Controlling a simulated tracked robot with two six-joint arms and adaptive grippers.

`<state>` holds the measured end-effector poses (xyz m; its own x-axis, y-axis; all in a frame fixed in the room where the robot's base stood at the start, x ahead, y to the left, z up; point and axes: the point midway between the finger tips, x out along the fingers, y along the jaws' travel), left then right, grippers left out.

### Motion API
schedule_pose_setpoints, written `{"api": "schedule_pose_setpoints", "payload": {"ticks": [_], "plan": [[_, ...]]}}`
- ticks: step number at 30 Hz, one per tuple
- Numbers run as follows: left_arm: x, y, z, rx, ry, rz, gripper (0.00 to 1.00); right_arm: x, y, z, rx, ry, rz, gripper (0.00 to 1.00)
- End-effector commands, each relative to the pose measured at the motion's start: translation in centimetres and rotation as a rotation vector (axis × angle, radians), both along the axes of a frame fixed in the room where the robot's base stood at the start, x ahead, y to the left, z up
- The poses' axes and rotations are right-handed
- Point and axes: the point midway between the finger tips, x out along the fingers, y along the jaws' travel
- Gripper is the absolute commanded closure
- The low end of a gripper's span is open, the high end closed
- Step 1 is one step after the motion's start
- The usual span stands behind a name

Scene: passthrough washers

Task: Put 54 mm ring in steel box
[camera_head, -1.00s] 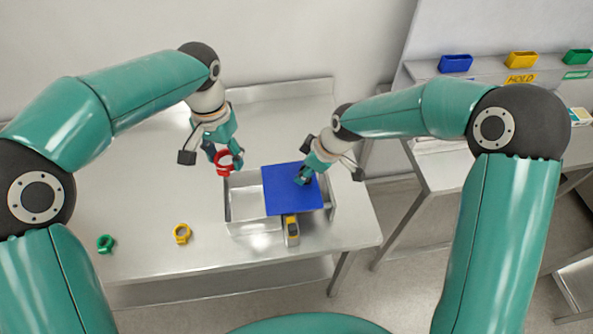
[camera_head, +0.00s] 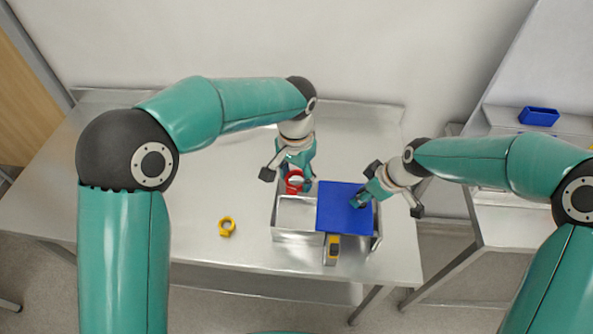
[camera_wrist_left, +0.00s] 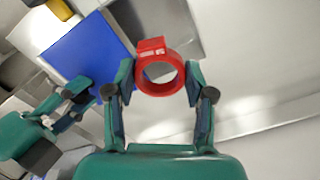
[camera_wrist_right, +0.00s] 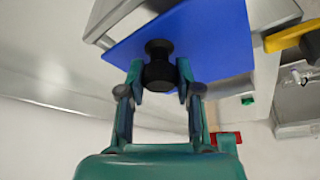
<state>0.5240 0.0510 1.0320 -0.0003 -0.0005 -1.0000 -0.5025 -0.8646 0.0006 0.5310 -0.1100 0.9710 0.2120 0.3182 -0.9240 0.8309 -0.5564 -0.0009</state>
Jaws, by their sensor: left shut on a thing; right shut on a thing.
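The red ring (camera_head: 294,182) is held in my left gripper (camera_head: 297,176), over the back left corner of the steel box (camera_head: 297,236). In the left wrist view the red ring (camera_wrist_left: 160,72) sits between the two fingertips, with a small tab on its rim. The steel box is open on its left side, and a blue lid (camera_head: 343,207) lies over its right part. My right gripper (camera_head: 361,199) is shut on the lid's black knob (camera_wrist_right: 158,70). No size marking on the ring is readable.
A yellow ring (camera_head: 227,227) lies on the steel table left of the box. A yellow and grey device (camera_head: 333,249) is at the box's front. A blue bin (camera_head: 538,116) stands on the shelf at the right. The table's left part is clear.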

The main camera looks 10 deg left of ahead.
Motion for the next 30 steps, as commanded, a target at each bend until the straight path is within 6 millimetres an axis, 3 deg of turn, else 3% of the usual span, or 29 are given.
{"api": "schedule_pose_setpoints", "payload": {"ticks": [30], "plan": [[0.0,0.0,-9.4,0.001,0.002,0.0,0.69,0.3,-0.1,0.3,0.001,-0.009,-0.003,1.0]]}}
